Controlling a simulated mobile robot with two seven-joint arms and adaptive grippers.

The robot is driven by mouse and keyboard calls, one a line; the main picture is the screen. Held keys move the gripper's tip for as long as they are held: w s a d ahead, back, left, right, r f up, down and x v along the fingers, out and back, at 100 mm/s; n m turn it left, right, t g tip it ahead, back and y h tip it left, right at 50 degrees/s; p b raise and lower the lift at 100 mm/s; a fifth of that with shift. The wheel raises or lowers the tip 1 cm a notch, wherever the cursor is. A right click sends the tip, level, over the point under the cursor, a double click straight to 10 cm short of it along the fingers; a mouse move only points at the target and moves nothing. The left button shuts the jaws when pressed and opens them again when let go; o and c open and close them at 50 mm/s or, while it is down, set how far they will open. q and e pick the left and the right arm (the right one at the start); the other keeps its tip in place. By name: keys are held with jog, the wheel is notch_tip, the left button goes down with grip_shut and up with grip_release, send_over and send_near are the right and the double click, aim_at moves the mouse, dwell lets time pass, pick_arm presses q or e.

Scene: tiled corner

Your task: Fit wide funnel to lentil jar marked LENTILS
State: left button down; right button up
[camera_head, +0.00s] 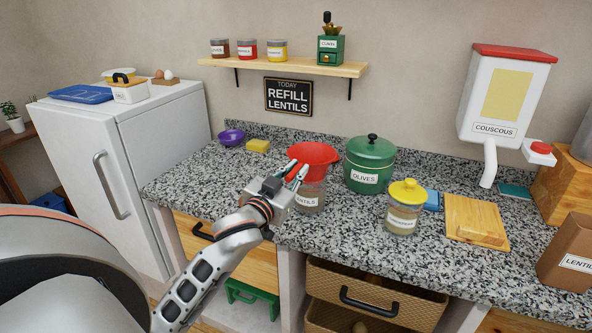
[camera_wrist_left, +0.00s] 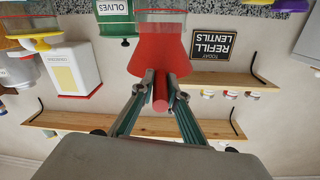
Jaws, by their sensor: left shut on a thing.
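The red wide funnel (camera_head: 314,153) is over the glass lentil jar (camera_head: 311,196), whose label reads "ENTILS" with its first letter hidden. My left gripper (camera_head: 297,172) is in front of the funnel, shut on its handle. In the left wrist view, which is upside down, the fingers (camera_wrist_left: 160,80) flank the red handle and the funnel (camera_wrist_left: 160,48) has its narrow end toward the jar (camera_wrist_left: 160,14). The funnel and jar appear to meet and line up; I cannot tell whether it is fully seated. My right gripper is not in view.
A green OLIVES pot (camera_head: 371,166) stands close right of the jar. A yellow-lidded jar (camera_head: 404,207) and a wooden board (camera_head: 475,221) are further right. The counter left of the jar is clear.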

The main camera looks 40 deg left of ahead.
pick_arm(q)
jog(key=shift+f+b, duration=0.6)
jog(key=shift+f, duration=0.6)
jog(key=c, duration=1.9)
grip_release()
jog(key=shift+s, duration=0.1)
jog(key=s+d, duration=0.1)
jog(key=s, duration=0.6)
jog(key=shift+d, duration=0.15)
jog(key=shift+s, duration=0.1)
